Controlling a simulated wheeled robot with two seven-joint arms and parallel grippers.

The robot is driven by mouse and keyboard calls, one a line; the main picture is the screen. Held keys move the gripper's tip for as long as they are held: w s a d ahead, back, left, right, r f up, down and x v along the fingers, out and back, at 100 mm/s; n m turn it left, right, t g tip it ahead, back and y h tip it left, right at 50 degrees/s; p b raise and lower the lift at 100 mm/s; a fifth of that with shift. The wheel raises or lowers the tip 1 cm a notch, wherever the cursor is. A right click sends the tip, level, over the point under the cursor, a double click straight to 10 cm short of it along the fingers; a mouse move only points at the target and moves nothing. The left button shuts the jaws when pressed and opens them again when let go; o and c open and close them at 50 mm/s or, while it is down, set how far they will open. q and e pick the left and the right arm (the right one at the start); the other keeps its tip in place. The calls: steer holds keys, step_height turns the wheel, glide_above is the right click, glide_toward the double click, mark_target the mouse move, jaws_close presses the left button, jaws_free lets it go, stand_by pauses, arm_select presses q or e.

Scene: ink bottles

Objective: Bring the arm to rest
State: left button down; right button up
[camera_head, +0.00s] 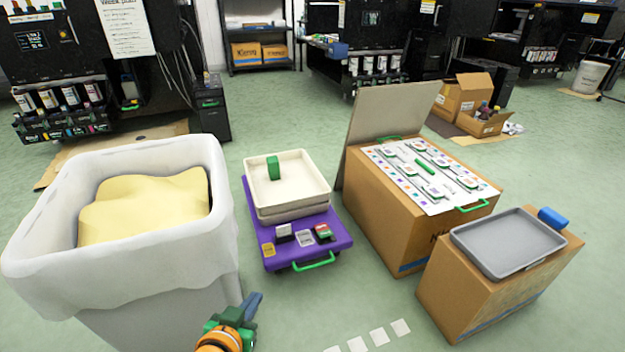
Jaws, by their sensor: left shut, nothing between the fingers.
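My left gripper (251,306) is low in the head view, just right of the white bin's lower part. Its blue-grey fingers are shut with nothing between them, and they point up and away from me. The green and orange wrist (225,334) shows below it at the bottom edge. The gripper looks apart from the purple platform (335,234), which lies beyond it to the upper right. My right gripper is not in view.
A lined white bin (215,260) with yellow contents stands left. A cream tray (300,200) sits on the purple platform. Right are a carton with a printed sheet (390,230) and a smaller box (470,300) with a grey tray (508,240).

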arm_select(q)
steer(key=s+a+f+g+y+p, duration=0.1)
steer(key=s+a+f+g+p, duration=0.2)
steer(key=s, duration=0.6)
steer(key=s+a+f+g+y+p, duration=0.1)
steer(key=s+f+g+p, duration=0.2)
steer(key=s+f+g, duration=0.35)
steer(key=s+a+r+g+p, duration=0.1)
steer(key=s+r+p, duration=1.7)
steer(key=p, duration=1.9)
steer(key=shift+a+r, duration=0.9)
steer(key=shift+r, duration=0.5)
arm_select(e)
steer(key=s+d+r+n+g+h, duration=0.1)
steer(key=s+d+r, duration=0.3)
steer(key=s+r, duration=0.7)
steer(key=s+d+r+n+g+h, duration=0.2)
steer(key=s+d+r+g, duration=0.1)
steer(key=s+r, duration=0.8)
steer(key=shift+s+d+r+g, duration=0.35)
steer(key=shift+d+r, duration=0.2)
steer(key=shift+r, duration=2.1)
arm_select(q)
steer(key=shift+s+g, duration=0.1)
steer(key=shift+g, duration=0.15)
